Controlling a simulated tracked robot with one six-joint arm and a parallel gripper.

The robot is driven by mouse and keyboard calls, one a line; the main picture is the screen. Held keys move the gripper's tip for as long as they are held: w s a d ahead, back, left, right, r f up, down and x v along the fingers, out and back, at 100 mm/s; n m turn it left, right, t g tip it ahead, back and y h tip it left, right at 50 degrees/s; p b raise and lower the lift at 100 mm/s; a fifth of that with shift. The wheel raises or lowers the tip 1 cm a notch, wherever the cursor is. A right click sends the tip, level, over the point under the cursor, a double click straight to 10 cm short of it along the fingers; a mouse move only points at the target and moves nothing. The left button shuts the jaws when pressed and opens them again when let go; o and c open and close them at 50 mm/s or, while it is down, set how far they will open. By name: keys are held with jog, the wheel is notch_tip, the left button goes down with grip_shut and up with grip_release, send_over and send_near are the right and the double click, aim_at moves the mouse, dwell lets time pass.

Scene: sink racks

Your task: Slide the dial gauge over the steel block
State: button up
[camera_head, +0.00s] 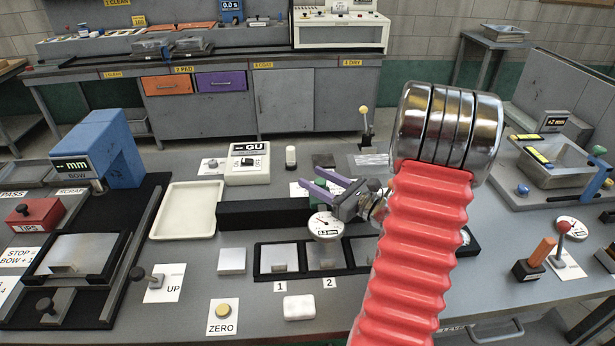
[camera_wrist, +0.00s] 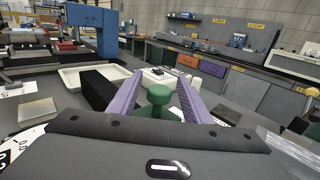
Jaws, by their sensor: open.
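A round white dial gauge (camera_head: 324,226) shows below my gripper in the head view, over the back of the black slotted holder (camera_head: 302,271). Part of a white marked face (camera_wrist: 17,152) shows at the lower left of the wrist view, perhaps the same gauge. My gripper (camera_head: 311,188) has purple fingers spread apart. In the wrist view a green knob (camera_wrist: 159,95) stands between the open fingers (camera_wrist: 159,92); I cannot tell whether they touch it. A bright steel block (camera_head: 232,260) sits left of the holder. Grey plates also lie in the holder's slots marked 1 and 2.
A long black bar (camera_head: 262,215) lies behind the holder. A cream tray (camera_head: 184,211) is to its left. A white eraser-like block (camera_head: 299,307) and a ZERO button (camera_head: 223,311) lie in front. My red arm hides the bench right of the holder.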

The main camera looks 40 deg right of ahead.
jog(key=shift+w+a, duration=0.15)
jog(key=shift+w, duration=0.55)
jog(key=shift+w+a, duration=0.1)
jog(key=shift+w, duration=0.6)
jog(key=shift+c, duration=0.5)
grip_shut()
jog(key=shift+a, duration=0.1)
